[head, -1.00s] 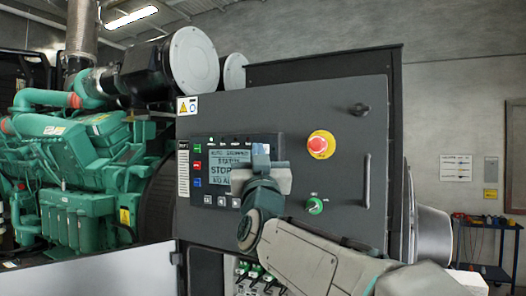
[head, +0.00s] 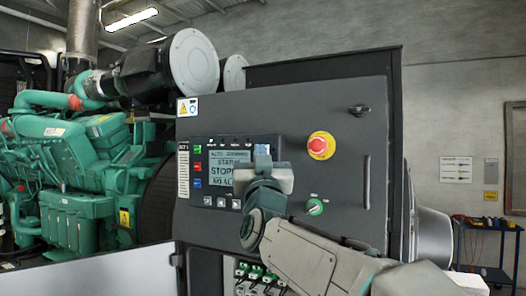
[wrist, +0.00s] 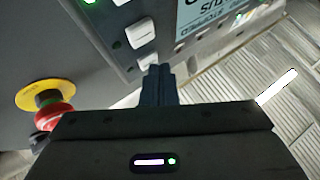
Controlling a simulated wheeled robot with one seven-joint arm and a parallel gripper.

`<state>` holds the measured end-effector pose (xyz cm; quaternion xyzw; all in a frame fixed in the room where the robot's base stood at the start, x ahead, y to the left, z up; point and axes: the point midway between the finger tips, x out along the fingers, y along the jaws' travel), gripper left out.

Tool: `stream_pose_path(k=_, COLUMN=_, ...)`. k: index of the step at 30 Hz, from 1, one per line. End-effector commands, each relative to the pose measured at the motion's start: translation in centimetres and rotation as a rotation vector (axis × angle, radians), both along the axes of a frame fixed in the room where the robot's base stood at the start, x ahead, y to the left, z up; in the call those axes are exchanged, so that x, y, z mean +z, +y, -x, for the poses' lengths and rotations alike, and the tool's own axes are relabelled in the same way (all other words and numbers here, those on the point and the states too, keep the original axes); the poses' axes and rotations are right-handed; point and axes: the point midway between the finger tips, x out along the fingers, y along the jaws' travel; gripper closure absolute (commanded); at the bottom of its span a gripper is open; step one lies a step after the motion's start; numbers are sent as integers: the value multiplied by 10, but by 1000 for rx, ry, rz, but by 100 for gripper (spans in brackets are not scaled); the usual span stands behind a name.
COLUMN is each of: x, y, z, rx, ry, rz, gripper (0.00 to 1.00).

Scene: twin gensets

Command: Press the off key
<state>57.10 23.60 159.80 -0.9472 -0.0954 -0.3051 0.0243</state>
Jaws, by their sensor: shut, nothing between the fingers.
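The controller panel (head: 238,206) is set in the dark cabinet door. Its lit display (head: 220,170) reads STATUS and STOPPED, partly hidden by my gripper. A column of small green, red (head: 197,166) and blue keys stands left of the display; their labels are too small to read, so I cannot tell which is the off key. Several grey keys lie under the display. My gripper (head: 263,150) is shut and empty, in front of the panel's right part. In the wrist view its fingertips (wrist: 157,72) overlap the panel edge beside pale keys (wrist: 141,33); contact cannot be told.
A red emergency stop on a yellow ring (head: 321,146) sits right of the panel and shows in the wrist view (wrist: 52,108). A door handle (head: 367,182) stands farther right. The green engine (head: 75,170) fills the left.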

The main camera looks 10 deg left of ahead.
Motion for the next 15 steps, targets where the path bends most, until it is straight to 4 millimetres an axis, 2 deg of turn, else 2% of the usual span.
stream_pose_path(k=15, x=-1, y=0, z=1, rx=0, ry=0, rz=0, gripper=100)
